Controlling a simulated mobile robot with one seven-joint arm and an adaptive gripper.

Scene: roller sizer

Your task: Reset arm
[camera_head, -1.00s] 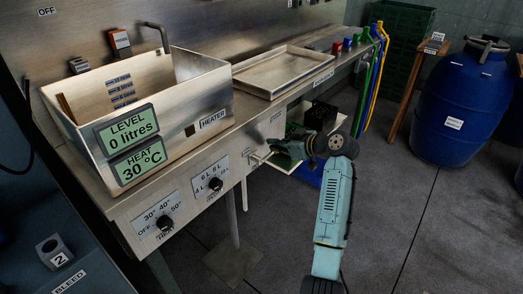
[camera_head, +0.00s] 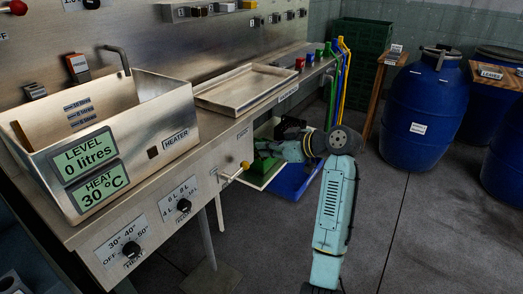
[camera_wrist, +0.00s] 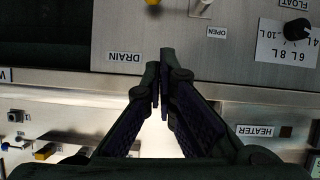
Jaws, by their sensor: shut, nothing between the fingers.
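My arm, pale blue-green, rises at the right of the head view. My gripper (camera_head: 262,150) is beside the front panel of the steel bench, close to a lever with a yellow knob (camera_head: 245,165). In the wrist view the two dark fingers (camera_wrist: 160,62) meet at their tips with nothing between them.
The HEATER tank (camera_head: 105,150) reads 0 litres and 30 °C. A shallow steel tray (camera_head: 228,107) sits right of it. A green crate (camera_head: 362,45), a wooden stand (camera_head: 372,100) and blue barrels (camera_head: 422,110) stand behind. The floor to the right is bare.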

